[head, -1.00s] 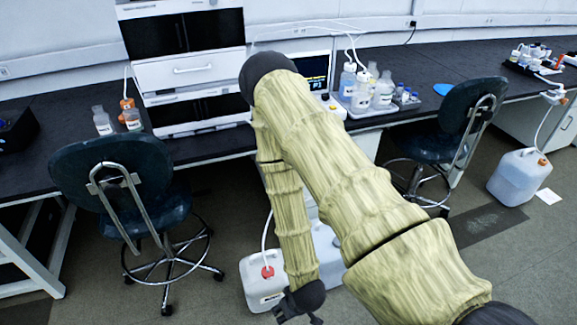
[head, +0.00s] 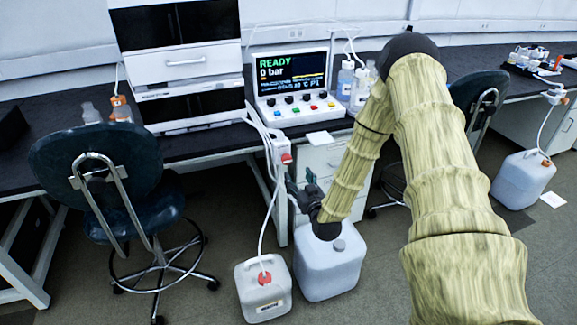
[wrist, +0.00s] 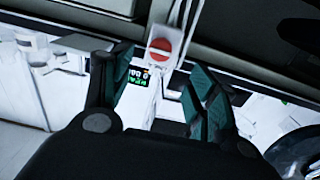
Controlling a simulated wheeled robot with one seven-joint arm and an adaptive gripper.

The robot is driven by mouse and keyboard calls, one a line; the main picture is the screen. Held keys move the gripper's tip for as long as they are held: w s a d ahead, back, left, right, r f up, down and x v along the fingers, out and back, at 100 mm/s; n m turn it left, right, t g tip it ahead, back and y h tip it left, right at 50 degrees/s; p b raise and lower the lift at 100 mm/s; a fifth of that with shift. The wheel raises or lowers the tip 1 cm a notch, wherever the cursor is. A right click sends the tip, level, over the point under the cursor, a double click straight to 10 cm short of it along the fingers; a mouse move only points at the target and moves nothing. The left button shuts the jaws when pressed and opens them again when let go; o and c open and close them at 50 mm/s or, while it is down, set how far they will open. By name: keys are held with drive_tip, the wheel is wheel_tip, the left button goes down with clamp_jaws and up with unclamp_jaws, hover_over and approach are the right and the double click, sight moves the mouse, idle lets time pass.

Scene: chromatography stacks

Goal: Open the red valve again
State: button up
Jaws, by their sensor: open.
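The red valve (head: 286,158) is a small red knob on a white box at the bench's front edge, below the console. In the wrist view the red valve (wrist: 160,50) is a red disc with a pale bar across it, seen beyond and between my fingertips. My gripper (head: 300,183) is just below and right of the valve in the head view. My gripper (wrist: 160,65) has its dark green fingers spread, with nothing between them. The fingers appear apart from the valve.
The console (head: 291,82) shows READY and 0 bar. White tubing runs past the valve box to a red-capped jug (head: 264,290) on the floor. A larger grey-capped jug (head: 328,262) stands below my gripper. A blue chair (head: 100,180) stands left, and another (head: 478,100) right.

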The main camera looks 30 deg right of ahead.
sight(288, 161)
drive_tip(key=x, duration=1)
drive_tip(key=shift+w, duration=0.25)
drive_tip(key=c, duration=1.1)
drive_tip(key=shift+o, duration=0.2)
